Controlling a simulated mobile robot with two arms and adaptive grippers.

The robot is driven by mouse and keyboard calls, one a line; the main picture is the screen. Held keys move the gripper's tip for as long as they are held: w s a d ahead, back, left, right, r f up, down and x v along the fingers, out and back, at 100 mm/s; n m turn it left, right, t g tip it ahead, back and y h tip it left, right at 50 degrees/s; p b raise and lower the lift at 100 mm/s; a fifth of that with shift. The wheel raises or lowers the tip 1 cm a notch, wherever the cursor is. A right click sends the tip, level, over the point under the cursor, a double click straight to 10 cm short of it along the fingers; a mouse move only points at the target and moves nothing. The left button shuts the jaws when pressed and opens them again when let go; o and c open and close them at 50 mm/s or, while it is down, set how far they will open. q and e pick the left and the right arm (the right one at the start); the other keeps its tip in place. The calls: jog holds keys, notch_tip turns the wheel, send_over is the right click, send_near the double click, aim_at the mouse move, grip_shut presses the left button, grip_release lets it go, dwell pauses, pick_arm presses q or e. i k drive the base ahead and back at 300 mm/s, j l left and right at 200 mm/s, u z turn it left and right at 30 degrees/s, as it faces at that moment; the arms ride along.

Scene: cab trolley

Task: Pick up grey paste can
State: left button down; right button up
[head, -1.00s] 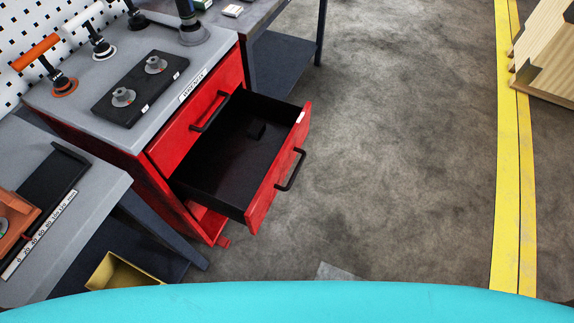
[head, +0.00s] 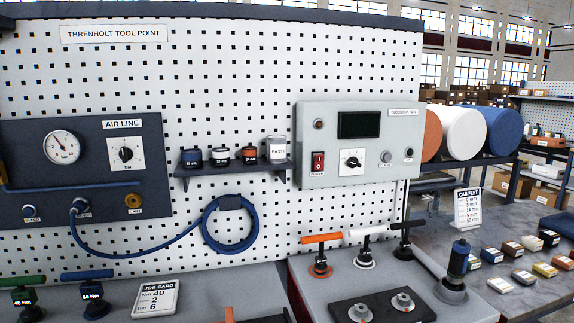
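The grey paste can (head: 277,148) is a light grey cylinder with a "PASTE" label. It stands upright at the right end of a small dark shelf (head: 235,168) on the white pegboard. Several small dark and orange sockets stand in a row to its left on the same shelf. Neither of my grippers shows in the head view.
A grey control box (head: 358,144) is mounted just right of the shelf. A blue coiled hose (head: 230,224) hangs below it. The air line panel (head: 85,185) is at the left. Upright tools with orange, white and black handles stand on the trolley top (head: 440,290) below.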

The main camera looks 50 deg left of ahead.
aim_at(277, 145)
jog(key=u, duration=1.6)
jog(key=j+u, duration=0.1)
jog(key=j, duration=0.25)
jog(key=i+j, duration=0.1)
jog(key=j, duration=0.3)
jog(key=i+j+u, duration=0.15)
jog(key=j, duration=0.2)
jog(key=k, duration=0.05)
